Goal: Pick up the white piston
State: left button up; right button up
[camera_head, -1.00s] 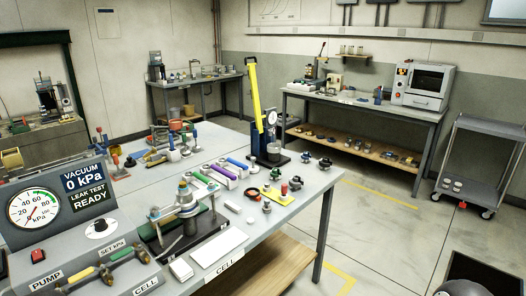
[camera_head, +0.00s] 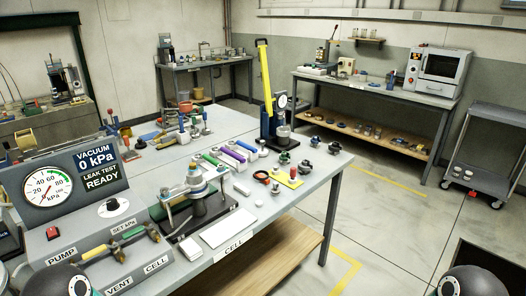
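A small white cylindrical piece (camera_head: 259,203) lies on the grey workbench (camera_head: 285,204) in front of the white blocks; it may be the white piston, but it is too small to be sure. A metal test cell (camera_head: 195,180) on a dark base stands left of it, with a bar clamped across. Neither gripper shows. Only dark rounded parts, probably of my arms, show at the lower left and lower right edges.
The gauge console (camera_head: 75,185) with valves fills the left. White slabs (camera_head: 228,228) lie near the bench's front edge. A press with a yellow lever (camera_head: 264,80), a yellow plate (camera_head: 287,178) and several dark fittings stand to the right. Open floor lies beyond.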

aim_at(262, 152)
jog(key=k, duration=1.15)
jog(key=z, duration=0.9)
jog(key=i, duration=2.15)
jog(key=u, duration=0.7)
jog(key=k, duration=0.7)
jog(key=u, duration=0.2)
jog(key=i, duration=0.7)
jog(key=z, duration=0.15)
